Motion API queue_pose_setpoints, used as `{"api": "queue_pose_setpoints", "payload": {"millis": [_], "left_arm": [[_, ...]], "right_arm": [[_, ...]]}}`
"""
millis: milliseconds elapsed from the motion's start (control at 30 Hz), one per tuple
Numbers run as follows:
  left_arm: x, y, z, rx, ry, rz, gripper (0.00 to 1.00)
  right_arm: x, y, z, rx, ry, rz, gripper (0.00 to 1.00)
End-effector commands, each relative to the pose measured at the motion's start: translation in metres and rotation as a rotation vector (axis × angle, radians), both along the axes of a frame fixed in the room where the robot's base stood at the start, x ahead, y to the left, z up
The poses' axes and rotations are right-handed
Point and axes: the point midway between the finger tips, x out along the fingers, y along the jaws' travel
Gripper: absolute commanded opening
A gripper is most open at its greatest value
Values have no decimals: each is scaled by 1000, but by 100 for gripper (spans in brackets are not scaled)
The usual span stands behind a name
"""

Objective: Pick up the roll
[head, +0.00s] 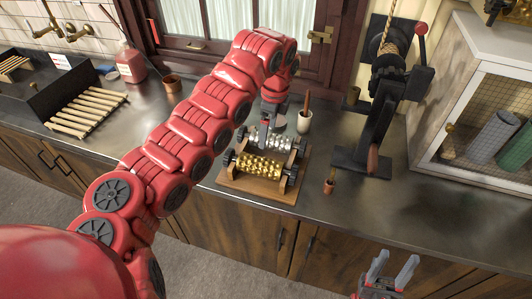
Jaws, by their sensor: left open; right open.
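A gold-coloured patterned roll (260,167) and a silver patterned roll (281,142) lie in dark holders on a wooden stand (245,187) on the counter. The gold roll is nearer to me, the silver one behind it. My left arm reaches across the view, and its gripper (266,136) points down at the silver roll's left part. The gripper is open; whether its fingers touch the roll or straddle it is too small to tell. My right gripper (391,270) is open and empty, low in front of the counter, its fingers pointing up.
A cream cup with a wooden tool (304,121) stands right behind the stand. A small brown pot (329,186) and a dark press with a red-knobbed lever (375,130) are to the right. A rack of wooden rods (85,110) is left.

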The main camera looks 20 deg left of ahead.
Motion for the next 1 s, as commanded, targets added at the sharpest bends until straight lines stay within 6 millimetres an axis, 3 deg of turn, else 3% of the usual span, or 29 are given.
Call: {"api": "queue_pose_setpoints", "payload": {"millis": [167, 600, 800, 1000], "left_arm": [[-2, 4, -14, 2, 10, 1, 98], [-3, 15, -107, 4, 12, -1, 98], [-1, 16, -121, 3, 5, -2, 98], [0, 20, -143, 1, 6, -1, 98]], "right_arm": [[0, 0, 8, 0, 1, 0, 50], [0, 0, 49, 0, 1, 0, 50], [0, 0, 53, 0, 0, 0, 50], [0, 0, 72, 0, 0, 0, 50]]}}
